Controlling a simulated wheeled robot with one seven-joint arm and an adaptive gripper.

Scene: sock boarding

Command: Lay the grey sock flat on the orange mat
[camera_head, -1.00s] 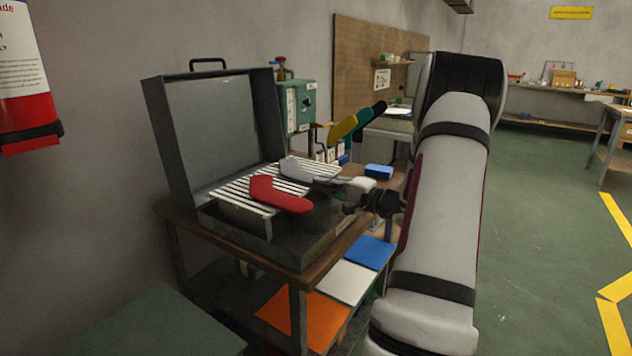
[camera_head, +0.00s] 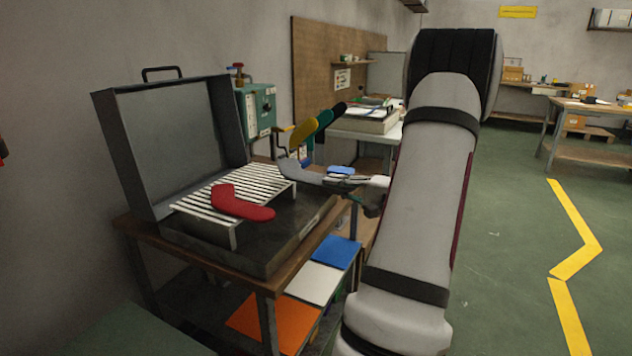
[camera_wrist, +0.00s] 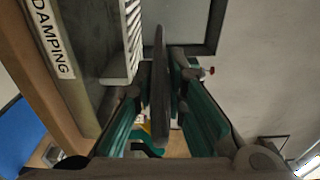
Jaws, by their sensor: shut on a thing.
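The grey sock (camera_head: 301,172) is held out flat in the head view, just past the right end of the white slatted rack (camera_head: 206,199). My gripper (camera_head: 345,181) is shut on its right end. In the wrist view a thin dark edge, the sock (camera_wrist: 160,90), stands between my gripper's two teal-sided fingers (camera_wrist: 161,110). The orange mat (camera_head: 275,322) lies on the lower shelf of the wooden-topped bench, below and left of my gripper.
A red sock (camera_head: 240,204) lies on the rack in the open-lidded box (camera_head: 165,140). A white mat (camera_head: 313,283) and a blue mat (camera_head: 338,251) lie behind the orange one. Yellow (camera_head: 301,133), teal and black sock-shaped pieces stand behind. The bench top overhangs the mats.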

